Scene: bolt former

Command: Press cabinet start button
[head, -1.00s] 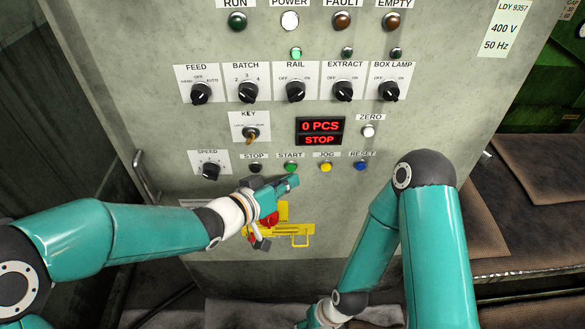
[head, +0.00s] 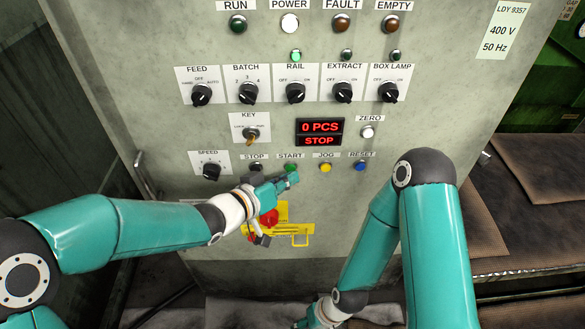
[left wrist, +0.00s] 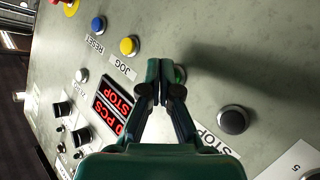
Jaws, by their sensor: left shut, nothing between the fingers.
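The green start button (head: 290,167) sits under the START label in the lower button row of the cabinet (head: 420,120). My left gripper (head: 292,179) is shut and empty, with its fingertips just below that button in the head view. In the left wrist view the shut fingertips (left wrist: 160,80) lie over the green start button (left wrist: 180,75) and hide part of it. I cannot tell whether they touch it. The display (head: 319,132) reads 0 PCS and STOP. My right arm bends down on the right, its gripper low and mostly out of sight.
The black stop button (head: 256,167) is left of start, the yellow jog button (head: 326,168) and blue reset button (head: 360,167) right of it. A door handle (head: 147,173) stands out at left.

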